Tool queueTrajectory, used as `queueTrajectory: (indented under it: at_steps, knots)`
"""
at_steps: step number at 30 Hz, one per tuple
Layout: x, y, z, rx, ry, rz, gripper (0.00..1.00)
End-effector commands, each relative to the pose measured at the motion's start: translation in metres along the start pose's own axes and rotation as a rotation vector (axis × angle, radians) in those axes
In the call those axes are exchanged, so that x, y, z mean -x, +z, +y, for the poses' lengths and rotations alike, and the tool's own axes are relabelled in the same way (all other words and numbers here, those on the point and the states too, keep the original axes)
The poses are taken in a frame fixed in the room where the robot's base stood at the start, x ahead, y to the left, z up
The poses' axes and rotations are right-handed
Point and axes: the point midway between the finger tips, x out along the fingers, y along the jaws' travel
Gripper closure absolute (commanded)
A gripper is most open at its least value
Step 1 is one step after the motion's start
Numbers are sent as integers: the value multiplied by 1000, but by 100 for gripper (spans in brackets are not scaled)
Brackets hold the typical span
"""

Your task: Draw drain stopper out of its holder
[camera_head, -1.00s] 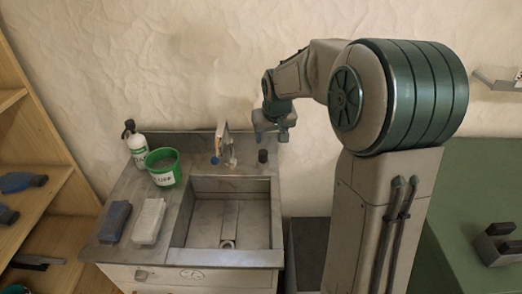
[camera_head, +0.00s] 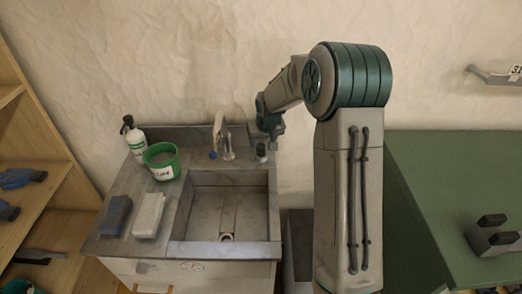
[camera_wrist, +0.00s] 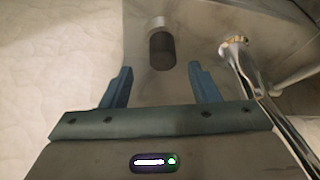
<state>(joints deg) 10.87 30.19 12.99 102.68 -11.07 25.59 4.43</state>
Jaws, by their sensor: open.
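A small upright dark cylinder (camera_head: 261,149), which looks like the drain stopper, stands at the sink's back right corner, right of the tap. In the wrist view the dark cylinder (camera_wrist: 161,51) has a pale grey part (camera_wrist: 158,22) at its far end, perhaps the holder; I cannot tell where one ends and the other begins. My gripper (camera_wrist: 160,68) is open, and the cylinder is centred in line with the gap between its blue fingers, apart from both. In the head view my gripper (camera_head: 266,133) is just above and beside the cylinder.
The chrome tap (camera_wrist: 236,52) is close to my right finger in the wrist view. A green tub (camera_head: 161,165), a spray bottle (camera_head: 134,140) and two blocks stand left of the basin. The wall is close behind.

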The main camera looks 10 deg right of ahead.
Motion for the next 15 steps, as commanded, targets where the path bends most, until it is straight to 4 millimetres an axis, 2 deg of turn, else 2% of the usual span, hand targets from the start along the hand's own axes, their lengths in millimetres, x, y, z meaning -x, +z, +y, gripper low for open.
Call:
queueTrajectory:
  at_steps: [9, 15]
  knots:
    - [-39, 1, -4, 0, -1, -2, 45]
    - [-44, 1, -4, 1, -1, 0, 45]
